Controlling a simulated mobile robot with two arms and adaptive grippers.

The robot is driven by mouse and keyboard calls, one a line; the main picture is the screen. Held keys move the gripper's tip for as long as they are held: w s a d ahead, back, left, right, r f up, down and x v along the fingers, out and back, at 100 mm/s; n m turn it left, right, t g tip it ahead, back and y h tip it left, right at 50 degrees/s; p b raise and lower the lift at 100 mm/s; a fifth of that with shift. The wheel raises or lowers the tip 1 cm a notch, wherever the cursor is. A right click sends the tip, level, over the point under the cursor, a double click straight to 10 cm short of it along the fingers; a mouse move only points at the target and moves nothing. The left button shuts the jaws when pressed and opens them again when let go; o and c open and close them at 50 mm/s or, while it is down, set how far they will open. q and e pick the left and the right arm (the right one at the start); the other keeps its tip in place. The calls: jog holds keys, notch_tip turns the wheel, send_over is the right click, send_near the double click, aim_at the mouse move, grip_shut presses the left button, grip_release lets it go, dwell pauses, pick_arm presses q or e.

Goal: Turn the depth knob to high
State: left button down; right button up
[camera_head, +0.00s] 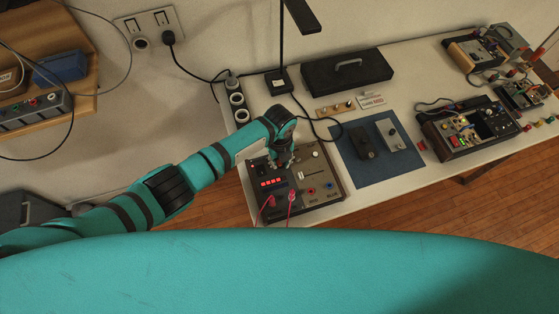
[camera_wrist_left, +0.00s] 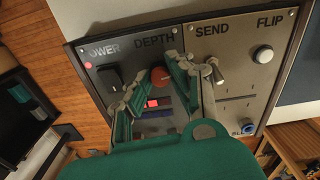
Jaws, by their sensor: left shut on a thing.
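The instrument box (camera_head: 325,178) stands at the near left end of the white bench, with a lit red display (camera_head: 271,183). In the left wrist view its panel (camera_wrist_left: 236,90) carries the words POWER, DEPTH, SEND and FLIP. The round red depth knob (camera_wrist_left: 160,77) sits below the word DEPTH. My left gripper (camera_head: 280,162) reaches down onto the box. In the wrist view its fingers (camera_wrist_left: 160,72) are shut on the knob, one on each side. I cannot read the knob's pointer or any high mark. My right gripper is in neither view.
Beside the knob are a black power switch (camera_wrist_left: 108,78), a metal send toggle (camera_wrist_left: 214,70) and a white flip button (camera_wrist_left: 263,54). Red leads (camera_head: 291,200) plug into the box's front. A blue mat (camera_head: 376,172) with two small boxes lies to the right.

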pick_arm(q)
jog(key=m+b, duration=0.2)
jog(key=m, duration=0.3)
jog(key=shift+w+m, duration=0.15)
jog(key=shift+m, duration=0.15)
jog(key=shift+d+r+m+b, duration=0.1)
jog(key=shift+m+b, duration=1)
jog(key=shift+m, duration=1.1)
jog(key=c, duration=1.2)
grip_release()
notch_tip(320, 180, up, 12)
jog(key=shift+s, duration=0.2)
